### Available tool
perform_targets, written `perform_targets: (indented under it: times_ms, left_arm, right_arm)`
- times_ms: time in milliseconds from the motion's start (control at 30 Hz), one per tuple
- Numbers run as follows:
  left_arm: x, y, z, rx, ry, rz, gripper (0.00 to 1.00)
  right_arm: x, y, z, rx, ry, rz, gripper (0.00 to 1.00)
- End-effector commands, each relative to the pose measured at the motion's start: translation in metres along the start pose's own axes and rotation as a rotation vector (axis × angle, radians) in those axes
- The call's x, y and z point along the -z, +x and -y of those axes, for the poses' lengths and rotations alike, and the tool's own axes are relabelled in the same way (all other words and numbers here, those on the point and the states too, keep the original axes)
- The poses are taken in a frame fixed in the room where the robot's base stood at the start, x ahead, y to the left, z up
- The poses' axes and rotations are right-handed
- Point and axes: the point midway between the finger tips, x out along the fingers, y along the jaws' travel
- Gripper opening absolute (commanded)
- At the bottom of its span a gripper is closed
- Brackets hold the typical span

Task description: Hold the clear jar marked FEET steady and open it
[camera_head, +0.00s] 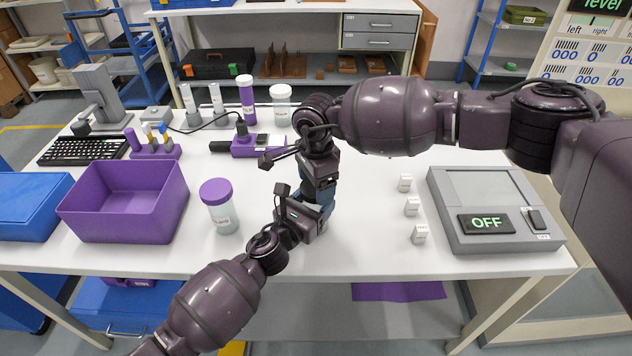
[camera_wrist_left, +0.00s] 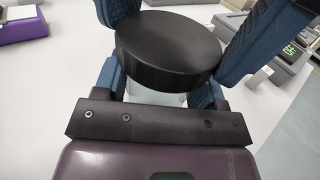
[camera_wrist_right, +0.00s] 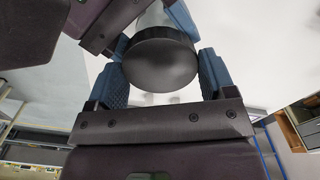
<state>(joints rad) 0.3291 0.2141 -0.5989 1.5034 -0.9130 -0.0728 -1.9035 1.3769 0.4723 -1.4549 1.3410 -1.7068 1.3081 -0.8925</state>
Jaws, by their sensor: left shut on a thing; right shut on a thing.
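A jar with a black lid (camera_wrist_left: 168,48) is between my two grippers. Its clear body shows just below the lid in the left wrist view (camera_wrist_left: 155,96), and the lid also shows in the right wrist view (camera_wrist_right: 160,65). My left gripper (camera_head: 316,208) is shut on the jar's body, its blue fingers on both sides. My right gripper (camera_head: 322,182) comes from above and is shut around the lid. In the head view the grippers hide nearly all of the jar. No FEET marking can be read.
A white jar with a purple lid (camera_head: 219,206) stands left of my grippers, near the purple bin (camera_head: 125,210). Tall containers (camera_head: 246,99) stand behind.

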Motion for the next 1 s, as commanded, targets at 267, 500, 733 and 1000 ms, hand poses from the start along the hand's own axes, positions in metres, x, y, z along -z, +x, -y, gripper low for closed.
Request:
perform_targets:
  times_ms: [267,500,733,1000]
  left_arm:
    - [0.0006,-0.0001,-0.0005,-0.001,0.0,-0.001,0.0]
    - [0.0006,-0.0001,-0.0005,-0.001,0.0,-0.001,0.0]
    - [0.0006,-0.0002,-0.0005,-0.001,0.0,-0.001,0.0]
    - [0.0006,-0.0002,-0.0005,-0.001,0.0,-0.001,0.0]
  right_arm:
    - [-0.0003,-0.0007,0.0,0.0,-0.412,-0.001,0.48]
    - [-0.0004,-0.0008,-0.0001,0.0,-0.766,0.001,0.48]
    - [-0.0001,-0.0007,-0.0002,0.0,-1.05,0.0,0.48]
    - [-0.0003,-0.0007,-0.0003,-0.001,-1.094,0.0,0.48]
